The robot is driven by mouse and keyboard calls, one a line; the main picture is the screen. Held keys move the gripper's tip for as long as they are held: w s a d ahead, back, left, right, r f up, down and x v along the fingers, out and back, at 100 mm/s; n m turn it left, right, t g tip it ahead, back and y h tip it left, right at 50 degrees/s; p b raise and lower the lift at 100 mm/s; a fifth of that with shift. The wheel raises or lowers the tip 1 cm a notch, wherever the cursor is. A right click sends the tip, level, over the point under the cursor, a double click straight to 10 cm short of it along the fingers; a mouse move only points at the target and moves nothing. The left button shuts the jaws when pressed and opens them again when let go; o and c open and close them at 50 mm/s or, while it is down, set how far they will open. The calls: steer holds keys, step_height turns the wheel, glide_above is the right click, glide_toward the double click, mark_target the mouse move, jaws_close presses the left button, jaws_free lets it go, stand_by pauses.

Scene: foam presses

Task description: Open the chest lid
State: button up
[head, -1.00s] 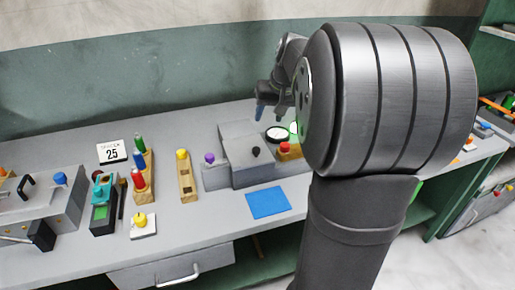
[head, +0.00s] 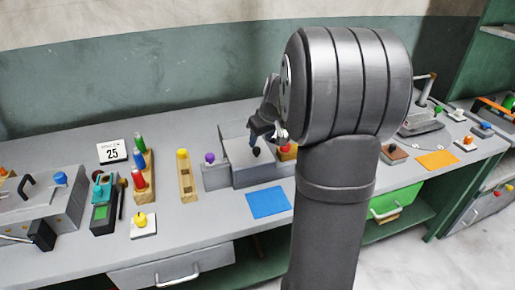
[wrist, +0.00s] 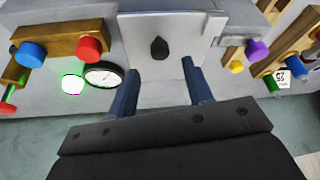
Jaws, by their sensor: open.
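The grey chest (head: 254,178) stands on the bench, and its lid (head: 240,153) lies flat on top. A dark knob (head: 256,151) sits on the lid. In the wrist view the lid shows as a pale plate (wrist: 190,25), with the black knob (wrist: 158,48) near its middle. My gripper (head: 262,135) is above the chest. In the wrist view my gripper (wrist: 161,67) is open and empty, its two blue fingers on either side of the knob's line and apart from it. My arm hides part of the chest's right side in the head view.
A grey block with a purple knob (head: 210,158) stands left of the chest. A red button on a wooden block (wrist: 91,48) and a round gauge (wrist: 104,75) are close by on the other side. A blue mat (head: 268,202) lies in front.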

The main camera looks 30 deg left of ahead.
mark_target(257, 148)
steer(key=x, duration=0.6)
steer(key=shift+c, duration=0.3)
steer(key=shift+w+a, duration=0.1)
jaws_close()
